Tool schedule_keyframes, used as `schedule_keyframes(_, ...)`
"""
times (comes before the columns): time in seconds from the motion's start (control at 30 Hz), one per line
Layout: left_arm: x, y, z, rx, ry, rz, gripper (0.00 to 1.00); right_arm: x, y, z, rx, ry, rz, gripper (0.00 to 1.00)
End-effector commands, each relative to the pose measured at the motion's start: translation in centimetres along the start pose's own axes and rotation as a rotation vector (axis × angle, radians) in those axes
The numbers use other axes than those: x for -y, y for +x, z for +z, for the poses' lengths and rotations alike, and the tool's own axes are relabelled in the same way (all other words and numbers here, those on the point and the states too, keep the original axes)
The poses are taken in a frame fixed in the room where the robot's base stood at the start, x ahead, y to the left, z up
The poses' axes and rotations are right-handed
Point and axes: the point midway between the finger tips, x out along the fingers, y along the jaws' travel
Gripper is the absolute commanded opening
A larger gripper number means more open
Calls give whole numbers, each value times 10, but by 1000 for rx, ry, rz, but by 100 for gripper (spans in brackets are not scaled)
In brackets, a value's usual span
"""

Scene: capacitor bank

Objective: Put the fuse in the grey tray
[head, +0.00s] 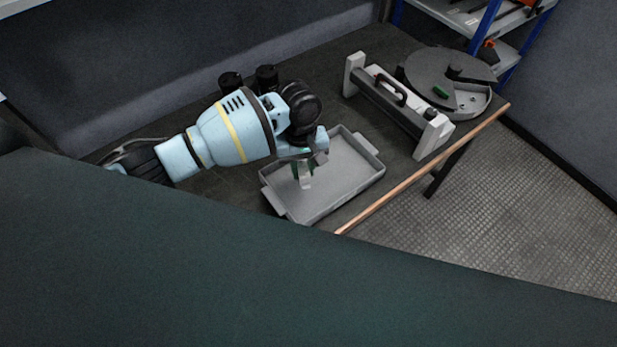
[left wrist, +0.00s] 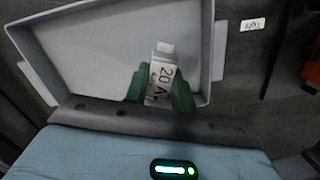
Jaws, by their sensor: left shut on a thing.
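The grey tray (head: 345,178) lies on the dark table, with a handle at each end. My left gripper (head: 304,172) is over the left part of the tray, pointing down. It is shut on the fuse (head: 305,180), a small pale block. I cannot tell whether the fuse touches the tray floor. My right gripper is not in view.
A grey frame with a black handle (head: 392,92) stands right of the tray, with a round dark device (head: 440,68) behind it. Two black cylinders (head: 231,82) stand at the back. The table's front edge (head: 420,172) is close to the tray. A small label (left wrist: 253,24) lies beside it.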

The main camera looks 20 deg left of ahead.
Motion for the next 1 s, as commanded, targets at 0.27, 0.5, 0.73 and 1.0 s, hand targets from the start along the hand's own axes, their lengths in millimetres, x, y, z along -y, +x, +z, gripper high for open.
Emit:
schedule_keyframes(0.27, -1, 10, -2, -2, 2, 2, 0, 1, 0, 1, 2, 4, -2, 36)
schedule_keyframes(0.5, 0, 46, -5, 2, 2, -2, 0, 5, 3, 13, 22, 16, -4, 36)
schedule_keyframes(0.73, -1, 60, -8, -2, 3, 2, 0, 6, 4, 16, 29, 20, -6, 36)
schedule_keyframes(1.0, -1, 60, -8, -3, 2, 3, 0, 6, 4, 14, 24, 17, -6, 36)
